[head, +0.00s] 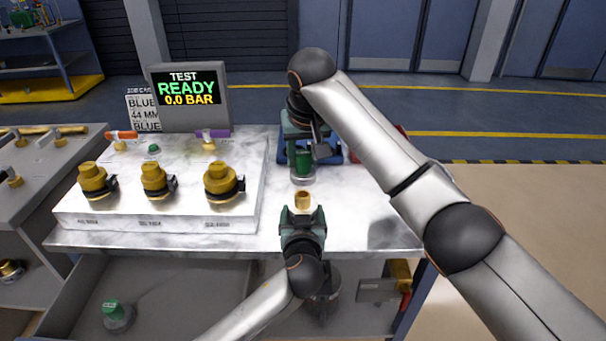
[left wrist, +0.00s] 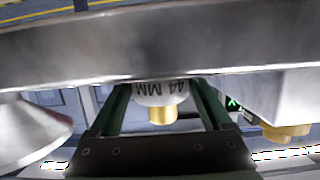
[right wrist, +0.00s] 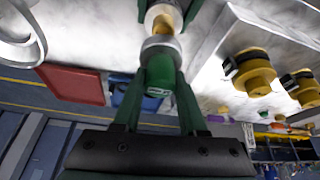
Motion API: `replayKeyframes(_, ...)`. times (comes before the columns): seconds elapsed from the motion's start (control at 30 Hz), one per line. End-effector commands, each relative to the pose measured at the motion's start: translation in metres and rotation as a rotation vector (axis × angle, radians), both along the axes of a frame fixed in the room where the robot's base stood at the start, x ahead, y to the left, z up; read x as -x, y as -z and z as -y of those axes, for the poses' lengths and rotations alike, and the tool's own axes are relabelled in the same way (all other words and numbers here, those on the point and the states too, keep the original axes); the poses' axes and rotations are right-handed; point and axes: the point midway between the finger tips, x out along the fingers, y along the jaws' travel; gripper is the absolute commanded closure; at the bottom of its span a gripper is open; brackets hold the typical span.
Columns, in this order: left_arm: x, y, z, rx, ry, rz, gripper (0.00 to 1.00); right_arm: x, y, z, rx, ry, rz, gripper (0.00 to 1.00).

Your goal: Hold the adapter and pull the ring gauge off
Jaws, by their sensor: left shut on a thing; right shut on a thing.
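The adapter (head: 302,199) is a pale body with a brass end. The left wrist view shows "44 MM" on its pale band (left wrist: 160,94), between the fingers. My left gripper (head: 302,212) is shut on it low over the front of the bench, brass end toward the back. The ring gauge (head: 303,158) has a green handle and a silver ring. My right gripper (head: 303,140) is shut on its green handle (right wrist: 160,72). The ring faces the brass end; in the head view a small gap shows between them. My fingers partly hide both things.
A marble bench (head: 385,190) has clear room at right. A raised block (head: 140,215) at left carries several brass fittings. A test screen (head: 187,95) reads READY, 0.0 BAR. A red tray (right wrist: 70,85) and a blue holder (head: 328,152) stand behind. Another green-handled piece (head: 117,312) is below.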

Motion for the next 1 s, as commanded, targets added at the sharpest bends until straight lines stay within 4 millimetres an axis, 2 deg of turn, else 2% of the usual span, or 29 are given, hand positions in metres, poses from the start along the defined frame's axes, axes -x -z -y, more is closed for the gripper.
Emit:
replayKeyframes(0.03, 0.0, -0.001, 0.0, 0.0, 0.001, 0.001, 0.62, 0.0, -0.012, -0.001, -0.001, 0.0, 0.003, 1.0)
replayKeyframes(0.1, 0.0, -0.001, 0.0, 0.0, 0.001, 0.001, 0.62, 0.0, -0.024, -0.001, 0.0, -0.002, 0.002, 1.0)
replayKeyframes(0.33, 0.0, -0.001, 0.0, 0.0, 0.001, 0.002, 0.62, 0.0, -0.051, -0.001, -0.001, -0.001, 0.001, 1.0)
replayKeyframes(0.73, 0.0, -0.001, 0.001, 0.001, 0.002, 0.002, 0.62, 0.0, -0.076, 0.0, -0.001, 0.0, 0.0, 1.0)
replayKeyframes(1.0, 0.0, -0.001, 0.001, 0.001, 0.002, 0.002, 0.62, 0.0, -0.083, -0.001, 0.0, -0.002, 0.0, 1.0)
